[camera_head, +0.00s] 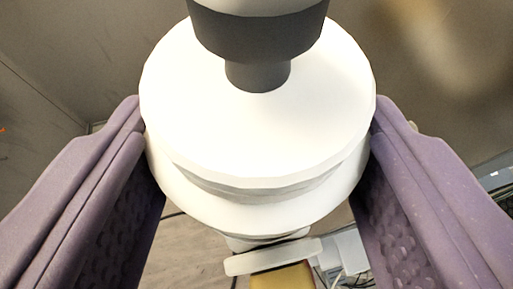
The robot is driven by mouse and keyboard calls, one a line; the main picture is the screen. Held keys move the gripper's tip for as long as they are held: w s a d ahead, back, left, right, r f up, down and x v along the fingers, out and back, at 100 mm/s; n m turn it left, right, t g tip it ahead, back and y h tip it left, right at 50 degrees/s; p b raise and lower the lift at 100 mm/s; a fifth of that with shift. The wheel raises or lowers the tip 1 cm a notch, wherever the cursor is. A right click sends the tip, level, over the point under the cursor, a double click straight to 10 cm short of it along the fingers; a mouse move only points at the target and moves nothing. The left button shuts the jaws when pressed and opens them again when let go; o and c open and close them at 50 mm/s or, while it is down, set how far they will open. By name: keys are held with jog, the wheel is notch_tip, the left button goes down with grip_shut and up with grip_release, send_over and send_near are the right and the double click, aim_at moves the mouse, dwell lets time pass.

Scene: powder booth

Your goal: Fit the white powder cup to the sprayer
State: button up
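The white powder cup (258,125) fills the middle of the camera_head view, with a broad round top and a stepped lower rim. My gripper (258,140) has one purple finger on each side of it, and both fingers appear to press on the cup's sides. A dark grey stepped fitting (258,40) meets the middle of the cup's top and has a pale part above it, cut off by the upper edge. I cannot tell whether this fitting belongs to the sprayer or to the cup. No other sprayer part is clearly identifiable.
Below the cup, a white rounded piece (272,257) shows above a yellow block (283,278). Pale items (348,252) lie to the lower right. Grey-brown surfaces surround the gripper, and a blurred tan shape is at the upper right.

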jog(key=shift+r, duration=0.1)
jog(key=shift+a+m+h+p, duration=0.1)
jog(key=shift+m+h+p, duration=0.3)
jog(key=shift+p, duration=0.8)
jog(key=shift+m+h, duration=0.4)
jog(key=shift+h, duration=0.1)
jog(key=m+h+p, duration=0.1)
jog(key=p, duration=0.2)
jog(key=shift+a, duration=0.15)
jog(key=shift+m+h+p, duration=0.3)
jog(key=shift+p, duration=0.15)
jog(key=o, duration=1.1)
jog(key=shift+o, duration=0.2)
